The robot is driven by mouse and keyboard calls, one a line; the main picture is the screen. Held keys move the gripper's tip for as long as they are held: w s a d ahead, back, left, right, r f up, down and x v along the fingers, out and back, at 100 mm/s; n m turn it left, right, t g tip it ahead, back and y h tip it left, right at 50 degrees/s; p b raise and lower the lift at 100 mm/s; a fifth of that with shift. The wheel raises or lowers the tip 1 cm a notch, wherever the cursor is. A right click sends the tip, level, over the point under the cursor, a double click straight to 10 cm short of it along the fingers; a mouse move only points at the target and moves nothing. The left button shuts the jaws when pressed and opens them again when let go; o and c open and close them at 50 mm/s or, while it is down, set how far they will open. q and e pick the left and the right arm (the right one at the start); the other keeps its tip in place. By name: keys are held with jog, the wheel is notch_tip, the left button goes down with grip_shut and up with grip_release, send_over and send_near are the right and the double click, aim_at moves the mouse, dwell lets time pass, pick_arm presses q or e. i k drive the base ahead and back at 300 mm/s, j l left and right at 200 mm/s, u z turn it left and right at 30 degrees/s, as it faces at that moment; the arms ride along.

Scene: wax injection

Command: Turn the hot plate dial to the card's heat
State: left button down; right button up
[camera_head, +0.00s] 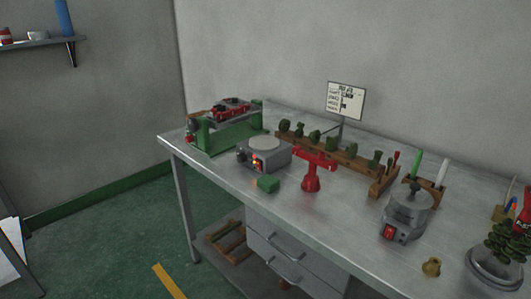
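The hot plate (268,150) is a grey box with a round pale top, standing on the metal workbench near its left end. Its front face carries a dark dial (242,155) at the left and small lit red and yellow lights. The dial's setting is too small to read. The card (346,101) is a white sheet on a stand at the back of the bench, with several lines of text and small pictures that I cannot read. Neither of my grippers shows in the head view.
A green frame machine (222,133) stands behind left, a red stand (312,172) to the right.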

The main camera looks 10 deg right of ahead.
aim_at(241, 158)
jog(key=i+j+u, duration=0.3)
jog(key=i+j, duration=0.15)
jog(key=i, duration=0.3)
jog(key=i+j+u, duration=0.15)
jog(key=i, duration=0.2)
